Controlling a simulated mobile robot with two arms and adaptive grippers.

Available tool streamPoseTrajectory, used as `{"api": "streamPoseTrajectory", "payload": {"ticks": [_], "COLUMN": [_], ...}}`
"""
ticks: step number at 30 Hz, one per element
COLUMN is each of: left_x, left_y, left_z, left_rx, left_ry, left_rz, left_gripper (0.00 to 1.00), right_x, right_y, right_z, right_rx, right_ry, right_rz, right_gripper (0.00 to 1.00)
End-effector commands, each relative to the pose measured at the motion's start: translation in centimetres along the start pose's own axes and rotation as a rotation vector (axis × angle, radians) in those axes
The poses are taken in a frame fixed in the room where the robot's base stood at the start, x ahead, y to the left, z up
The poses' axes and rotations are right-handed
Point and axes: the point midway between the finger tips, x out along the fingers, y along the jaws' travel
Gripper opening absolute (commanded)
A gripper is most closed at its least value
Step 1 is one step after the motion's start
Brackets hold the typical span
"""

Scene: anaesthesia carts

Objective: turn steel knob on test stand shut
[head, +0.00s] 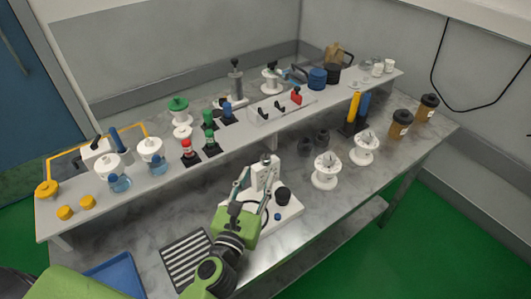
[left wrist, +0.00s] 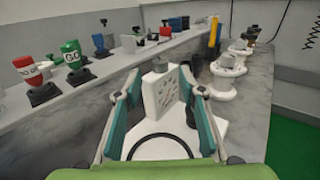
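The test stand is a white upright block (head: 265,173) on a white base (head: 289,212), on the lower bench top. In the left wrist view the block (left wrist: 160,95) stands straight ahead. A small grey steel knob (left wrist: 161,66) sits at its top; its turn angle is too small to tell. My left gripper (head: 257,181) is at the block in the head view. In the left wrist view its teal fingers (left wrist: 160,87) are wide apart, one on each side of the block, with nothing clearly gripped. Whether they touch it is unclear. My right gripper is out of view.
A black knob (head: 283,195) and blue button (head: 278,216) are on the stand's base. White spool-like fittings (head: 326,170) stand to the right. A raised shelf (head: 160,185) with bottles and valves runs behind. A striped mat (head: 186,262) lies near the front left.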

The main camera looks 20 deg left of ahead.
Motion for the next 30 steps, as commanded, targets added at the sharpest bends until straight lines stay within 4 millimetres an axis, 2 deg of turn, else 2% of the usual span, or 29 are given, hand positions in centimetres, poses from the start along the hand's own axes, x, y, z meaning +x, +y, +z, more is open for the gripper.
{"api": "streamPoseTrajectory", "payload": {"ticks": [6,12,18,26,27,30], "left_x": [4.2,6.9,8.1,8.2,8.2,8.2], "left_y": [0.0,0.0,0.0,0.0,0.0,0.0], "left_z": [0.3,0.1,0.1,0.0,0.0,0.0], "left_rx": [0.003,0.002,0.002,0.003,0.003,0.003], "left_ry": [-0.003,-0.001,-0.002,-0.001,-0.001,-0.001], "left_rz": [0.000,0.000,-0.001,-0.001,-0.001,-0.001], "left_gripper": [0.37,0.37,0.37,0.37,0.34,0.08], "right_x": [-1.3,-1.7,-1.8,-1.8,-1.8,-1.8], "right_y": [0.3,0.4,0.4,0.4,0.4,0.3], "right_z": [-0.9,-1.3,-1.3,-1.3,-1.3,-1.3], "right_rx": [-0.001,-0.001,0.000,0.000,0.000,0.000], "right_ry": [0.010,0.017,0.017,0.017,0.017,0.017], "right_rz": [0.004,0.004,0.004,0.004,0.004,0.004], "right_gripper": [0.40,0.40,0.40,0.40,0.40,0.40]}}
